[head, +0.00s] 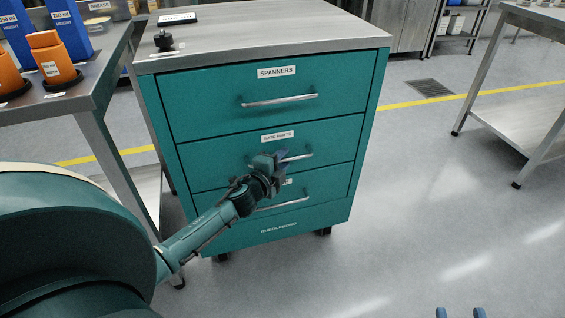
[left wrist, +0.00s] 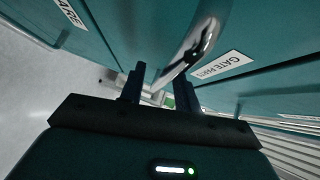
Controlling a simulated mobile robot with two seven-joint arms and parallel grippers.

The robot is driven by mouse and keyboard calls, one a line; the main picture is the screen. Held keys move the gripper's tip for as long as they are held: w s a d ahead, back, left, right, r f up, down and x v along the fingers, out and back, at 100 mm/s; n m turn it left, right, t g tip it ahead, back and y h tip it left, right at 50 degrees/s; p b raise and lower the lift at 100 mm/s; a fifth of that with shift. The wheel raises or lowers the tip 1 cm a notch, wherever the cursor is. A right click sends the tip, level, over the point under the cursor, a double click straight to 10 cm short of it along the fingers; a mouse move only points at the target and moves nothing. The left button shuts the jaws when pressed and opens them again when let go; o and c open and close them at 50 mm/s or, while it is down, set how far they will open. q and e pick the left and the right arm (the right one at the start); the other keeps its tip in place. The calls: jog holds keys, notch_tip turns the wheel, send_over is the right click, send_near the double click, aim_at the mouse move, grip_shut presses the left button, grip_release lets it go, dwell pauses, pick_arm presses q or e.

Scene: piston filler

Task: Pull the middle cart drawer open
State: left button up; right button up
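The teal cart (head: 160,108) has three drawers, all looking shut. The middle drawer (head: 215,157) bears a "GATE PARTS" label, which also shows in the left wrist view (left wrist: 222,64). Its chrome handle (head: 300,156) is partly hidden behind my left gripper (head: 282,160). In the left wrist view the handle (left wrist: 203,42) runs down to the gap between the two fingers, which are apart. I cannot tell whether they touch it. My right gripper (head: 459,313) shows only as two separated blue tips at the bottom edge of the head view.
The "SPANNERS" drawer handle (head: 280,101) is above and the bottom drawer handle (head: 280,204) below. A metal table (head: 80,95) with orange containers stands close on the left. Another table (head: 540,110) is at right. The floor (head: 420,210) right of the cart is clear.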

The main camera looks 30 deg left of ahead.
pick_arm(q)
jog(key=shift+w, duration=0.2)
grip_shut()
dwell(0.3)
